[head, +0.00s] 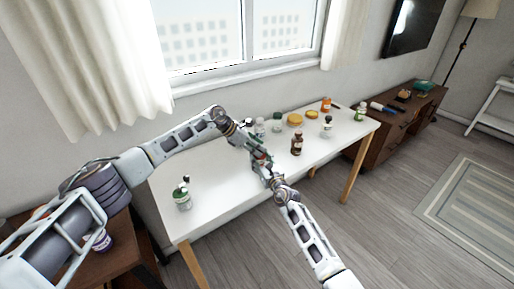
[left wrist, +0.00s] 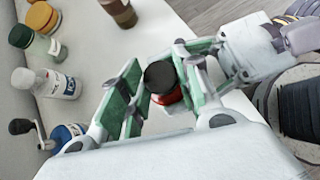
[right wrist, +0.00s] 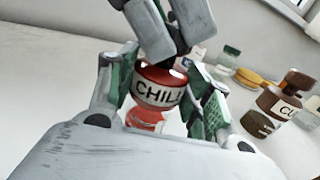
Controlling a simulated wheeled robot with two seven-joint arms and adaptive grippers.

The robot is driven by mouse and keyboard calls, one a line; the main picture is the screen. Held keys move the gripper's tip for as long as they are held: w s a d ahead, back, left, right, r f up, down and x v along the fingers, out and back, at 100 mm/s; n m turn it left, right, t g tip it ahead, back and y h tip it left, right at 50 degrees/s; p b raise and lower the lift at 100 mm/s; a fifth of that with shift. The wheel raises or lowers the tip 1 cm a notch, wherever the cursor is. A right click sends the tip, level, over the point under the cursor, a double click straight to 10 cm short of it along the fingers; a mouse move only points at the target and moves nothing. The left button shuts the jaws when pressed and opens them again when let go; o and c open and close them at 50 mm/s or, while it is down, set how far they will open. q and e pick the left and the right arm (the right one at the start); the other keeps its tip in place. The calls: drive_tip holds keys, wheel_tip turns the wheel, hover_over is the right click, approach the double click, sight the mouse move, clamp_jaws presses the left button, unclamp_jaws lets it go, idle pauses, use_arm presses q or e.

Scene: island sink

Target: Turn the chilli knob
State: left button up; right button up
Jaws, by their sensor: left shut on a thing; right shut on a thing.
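The chilli jar (right wrist: 155,88) is a red container with a white "CHIL…" label, partly covered by fingers. Its black knob (left wrist: 160,76) shows from above in the left wrist view, over the red body. My right gripper (head: 264,172) is shut around the jar's body, one finger on each side in the right wrist view. My left gripper (head: 254,147) comes down over the jar's top and is shut on the knob; its fingers (right wrist: 172,30) hide most of the knob in the right wrist view. Both grippers meet over the white table (head: 225,190).
A brown bottle (head: 297,146) stands right of the grippers. Several jars and bottles, some yellow-lidded (head: 295,120), line the back. A green-and-white jar (head: 182,200) stands at the table's left end. The table between it and the grippers is clear.

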use_arm(q)
drive_tip(key=shift+w+a, duration=0.15)
drive_tip(key=o, duration=1)
drive_tip(key=shift+o, duration=0.2)
drive_tip(key=v, duration=1.2)
